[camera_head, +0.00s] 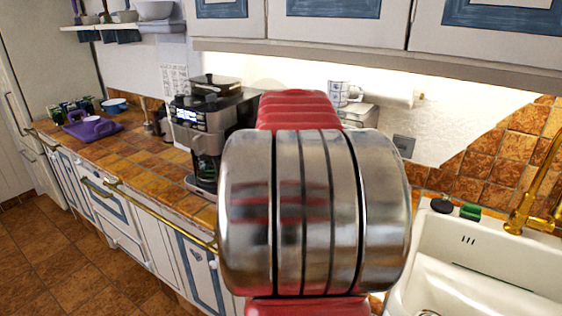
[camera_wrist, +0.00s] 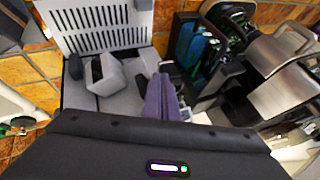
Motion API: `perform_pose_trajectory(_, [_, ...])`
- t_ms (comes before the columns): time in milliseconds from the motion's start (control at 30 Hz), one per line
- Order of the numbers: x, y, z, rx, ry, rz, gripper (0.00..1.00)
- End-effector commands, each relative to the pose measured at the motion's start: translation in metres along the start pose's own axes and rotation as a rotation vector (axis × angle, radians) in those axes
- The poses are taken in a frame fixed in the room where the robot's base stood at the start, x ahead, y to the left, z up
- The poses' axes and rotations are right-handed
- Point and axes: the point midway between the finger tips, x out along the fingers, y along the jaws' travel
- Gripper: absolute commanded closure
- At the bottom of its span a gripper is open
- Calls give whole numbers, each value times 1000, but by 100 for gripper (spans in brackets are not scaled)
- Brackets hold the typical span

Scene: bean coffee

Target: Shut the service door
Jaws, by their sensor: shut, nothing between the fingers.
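My gripper (camera_wrist: 163,98) shows in the wrist view as purple fingers, closed together and empty. They stand in front of a light grey machine with a slotted panel (camera_wrist: 95,25) and a pale block (camera_wrist: 98,74). Right of the fingers is a black and steel coffee machine (camera_wrist: 272,68), which also shows in the head view (camera_head: 205,125) left of my arm. I cannot make out for sure which part is the service door or how far it stands open. In the head view my red and steel arm hides the gripper and much of the grey machine.
A tiled counter (camera_head: 120,150) runs left, with a purple tray (camera_head: 93,131) at its far end. A brass rail (camera_head: 160,215) runs along its front. A white sink (camera_head: 480,260) with a brass tap (camera_head: 535,190) is at the right. A mug (camera_head: 338,92) stands behind my arm.

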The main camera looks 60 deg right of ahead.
Motion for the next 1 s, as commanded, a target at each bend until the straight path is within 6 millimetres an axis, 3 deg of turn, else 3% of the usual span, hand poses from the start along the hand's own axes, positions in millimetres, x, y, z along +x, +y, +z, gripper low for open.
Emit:
perform_pose_trajectory(667, [1, 0, -1, 1, 1, 0, 100])
perform_pose_trajectory(1000, [-14, 7, 20, 0, 0, -1, 100])
